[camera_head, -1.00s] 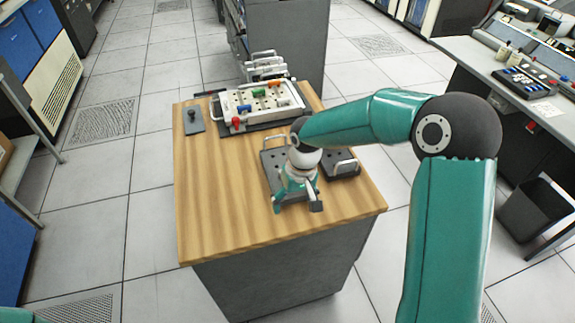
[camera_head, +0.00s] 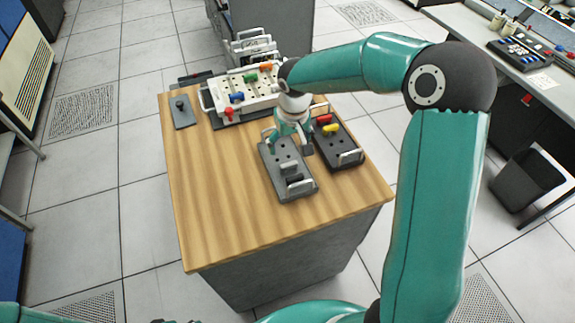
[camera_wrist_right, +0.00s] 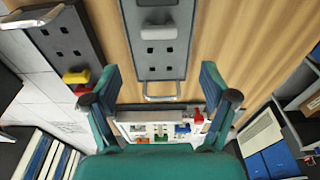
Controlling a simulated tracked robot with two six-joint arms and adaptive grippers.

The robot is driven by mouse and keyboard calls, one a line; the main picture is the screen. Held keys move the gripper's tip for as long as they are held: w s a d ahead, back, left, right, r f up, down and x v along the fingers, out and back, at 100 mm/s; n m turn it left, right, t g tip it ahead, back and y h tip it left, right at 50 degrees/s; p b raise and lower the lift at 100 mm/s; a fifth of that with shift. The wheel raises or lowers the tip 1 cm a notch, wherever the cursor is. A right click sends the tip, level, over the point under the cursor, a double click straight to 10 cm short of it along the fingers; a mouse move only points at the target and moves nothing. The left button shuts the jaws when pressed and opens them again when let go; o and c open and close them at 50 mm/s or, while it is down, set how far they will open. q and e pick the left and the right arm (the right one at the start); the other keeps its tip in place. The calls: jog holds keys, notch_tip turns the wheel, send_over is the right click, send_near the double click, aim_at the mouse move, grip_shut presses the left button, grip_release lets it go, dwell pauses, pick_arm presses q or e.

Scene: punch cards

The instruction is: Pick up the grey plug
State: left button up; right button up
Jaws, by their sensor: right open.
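A light grey plug (camera_head: 289,167) sits on the dark grey tray (camera_head: 272,158) in the middle of the table. In the right wrist view the grey plug (camera_wrist_right: 158,32) stands at the top centre on the same tray (camera_wrist_right: 178,62), beyond my fingertips. My right gripper (camera_head: 288,140) is over the tray's far end, behind the plug. In the right wrist view my right gripper (camera_wrist_right: 160,72) is open, its fingers apart on either side of the tray's end handle, with nothing between them gripped. My left gripper is not in view.
A second dark tray (camera_head: 346,150) with red and yellow plugs lies to the right. A white board (camera_head: 262,103) with coloured plugs lies behind. A small plate (camera_head: 181,112) with a dark knob is at the back left. The wooden table's (camera_head: 215,205) front left is clear.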

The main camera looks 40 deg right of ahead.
send_over(289, 164)
notch_tip(289, 164, down, 4)
jog(key=shift+f, duration=0.25)
jog(key=shift+s+f+p, duration=0.1)
jog(key=shift+f+p, duration=0.3)
jog(key=shift+f, duration=0.15)
notch_tip(289, 164, down, 4)
jog(key=shift+f+p, duration=0.15)
jog(key=shift+p, duration=0.35)
jog(key=c, duration=1)
